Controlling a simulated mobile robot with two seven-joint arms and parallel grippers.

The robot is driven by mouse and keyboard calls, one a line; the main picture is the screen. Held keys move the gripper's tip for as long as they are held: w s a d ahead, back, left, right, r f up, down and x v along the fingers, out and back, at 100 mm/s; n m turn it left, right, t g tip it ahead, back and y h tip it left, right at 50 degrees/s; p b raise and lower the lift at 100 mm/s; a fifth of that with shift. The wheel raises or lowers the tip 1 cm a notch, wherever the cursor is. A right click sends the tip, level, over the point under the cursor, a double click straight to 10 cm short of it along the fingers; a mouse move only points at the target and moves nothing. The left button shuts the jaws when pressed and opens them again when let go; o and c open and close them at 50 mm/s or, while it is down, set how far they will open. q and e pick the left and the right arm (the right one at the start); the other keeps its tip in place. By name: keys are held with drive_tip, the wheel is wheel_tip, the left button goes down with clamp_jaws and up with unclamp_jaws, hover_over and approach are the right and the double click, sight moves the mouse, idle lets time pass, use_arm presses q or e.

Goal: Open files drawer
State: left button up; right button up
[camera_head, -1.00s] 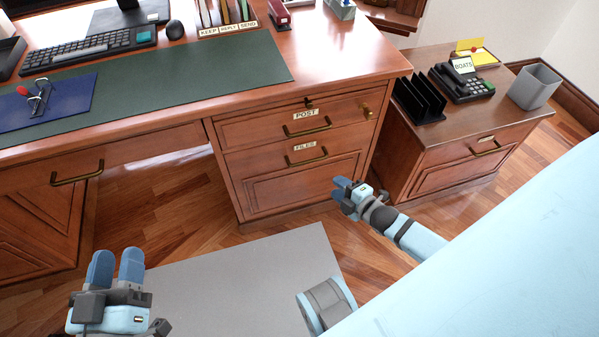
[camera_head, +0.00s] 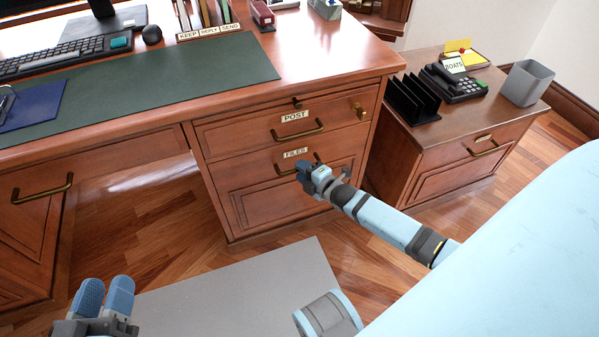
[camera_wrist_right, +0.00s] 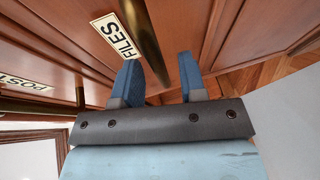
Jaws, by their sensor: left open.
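The FILES drawer (camera_head: 255,190) is the lower drawer of the wooden desk, under the POST drawer, and its front is closed flush. Its brass bar handle (camera_head: 284,171) is partly hidden by my right gripper (camera_head: 303,178). In the right wrist view, the handle (camera_wrist_right: 140,30) runs down toward the gap between the two blue fingers of the right gripper (camera_wrist_right: 160,78). Those fingers are apart; I cannot tell whether they touch the handle. The FILES label (camera_wrist_right: 115,36) shows beside it. My left gripper (camera_head: 105,293) is open and empty at the lower left, over the floor.
The POST drawer (camera_head: 240,132) is closed, with its handle (camera_head: 298,131) just above. A side cabinet (camera_head: 445,165) with a phone (camera_head: 457,83) and a bin (camera_head: 526,83) stands at the right. Wooden floor and a grey mat (camera_head: 230,295) lie clear before the desk.

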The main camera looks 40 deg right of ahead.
drive_tip(key=shift+x, duration=0.8)
clamp_jaws()
drive_tip(key=shift+s, duration=0.1)
